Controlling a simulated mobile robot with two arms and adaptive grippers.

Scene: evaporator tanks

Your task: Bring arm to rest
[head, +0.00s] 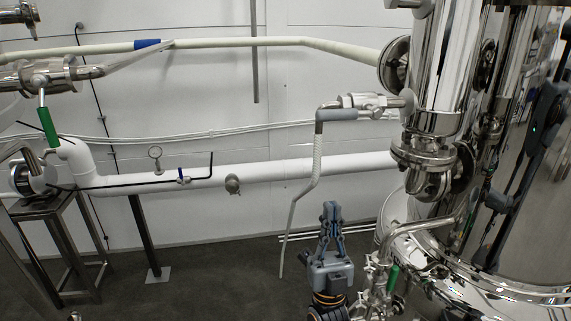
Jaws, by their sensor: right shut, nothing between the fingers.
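My right gripper (331,212) stands at the lower middle of the head view, pointing up, its grey fingers shut together with nothing between them. It is in front of the dark floor, just left of the steel pipework at the tank's foot, and appears apart from it. My left gripper does not show.
A polished steel tank (520,215) with flanges and pipes fills the right side. A green-handled valve (393,277) sits close to the right of my gripper. A white pipe (260,172) runs along the wall. A steel stand (60,235) is at left. Dark floor (215,280) lies open between.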

